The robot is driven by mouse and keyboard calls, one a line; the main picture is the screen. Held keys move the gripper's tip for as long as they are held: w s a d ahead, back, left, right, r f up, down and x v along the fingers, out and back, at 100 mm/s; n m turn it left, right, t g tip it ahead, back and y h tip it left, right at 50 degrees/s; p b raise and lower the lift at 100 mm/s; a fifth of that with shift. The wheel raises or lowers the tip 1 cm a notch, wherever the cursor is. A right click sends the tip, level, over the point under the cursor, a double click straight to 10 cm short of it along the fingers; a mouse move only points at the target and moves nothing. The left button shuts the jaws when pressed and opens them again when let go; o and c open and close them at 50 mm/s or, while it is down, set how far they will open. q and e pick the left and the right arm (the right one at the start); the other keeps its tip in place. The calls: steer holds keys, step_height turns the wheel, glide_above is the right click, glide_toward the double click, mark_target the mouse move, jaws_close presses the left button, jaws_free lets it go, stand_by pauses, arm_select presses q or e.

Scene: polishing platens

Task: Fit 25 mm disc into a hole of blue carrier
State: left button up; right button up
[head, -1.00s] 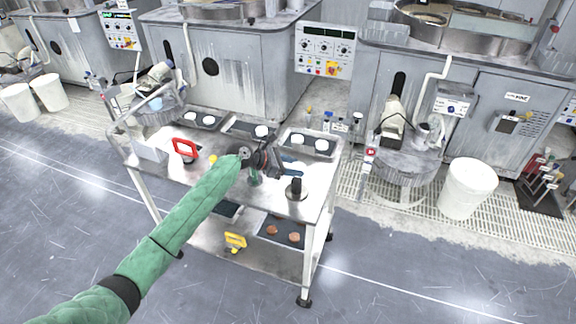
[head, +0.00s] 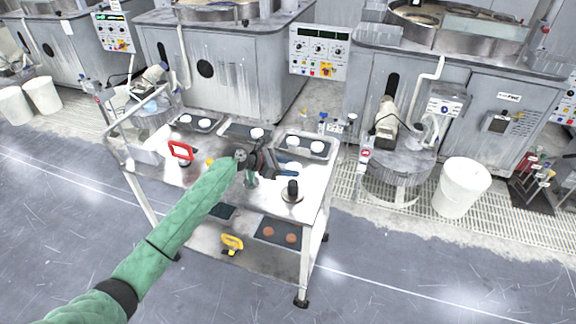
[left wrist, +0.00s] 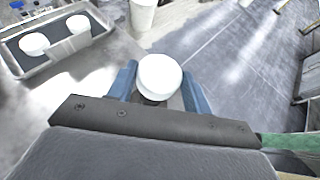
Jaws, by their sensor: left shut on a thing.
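My left gripper (left wrist: 160,85) is shut on a white disc (left wrist: 159,76), which sits between its two blue fingers in the left wrist view. In the head view this gripper (head: 284,170) is over the right part of the steel cart's top, in front of a tray. The held disc is too small to make out surely there. More white discs lie in that grey tray (head: 304,154), which also shows at upper left in the left wrist view (left wrist: 50,69). I cannot make out a blue carrier in either view. My right gripper is not in view.
The cart top (head: 225,178) also bears a red-handled tool (head: 181,151), a black-knobbed weight (head: 292,189) and other trays along its back. A yellow-handled tool (head: 232,243) and copper-coloured discs (head: 268,232) are on the lower shelf. A white bin (head: 462,188) stands right.

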arm_select(q)
steer(key=shift+f, duration=0.65)
steer(key=shift+a+f, duration=0.1)
steer(key=shift+f, duration=0.6)
steer(key=shift+f+b, duration=0.35)
steer(key=shift+f, duration=0.55)
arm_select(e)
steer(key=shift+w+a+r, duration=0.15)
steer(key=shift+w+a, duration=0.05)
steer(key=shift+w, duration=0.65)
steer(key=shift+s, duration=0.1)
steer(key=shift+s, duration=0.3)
arm_select(q)
steer(key=shift+f, duration=0.3)
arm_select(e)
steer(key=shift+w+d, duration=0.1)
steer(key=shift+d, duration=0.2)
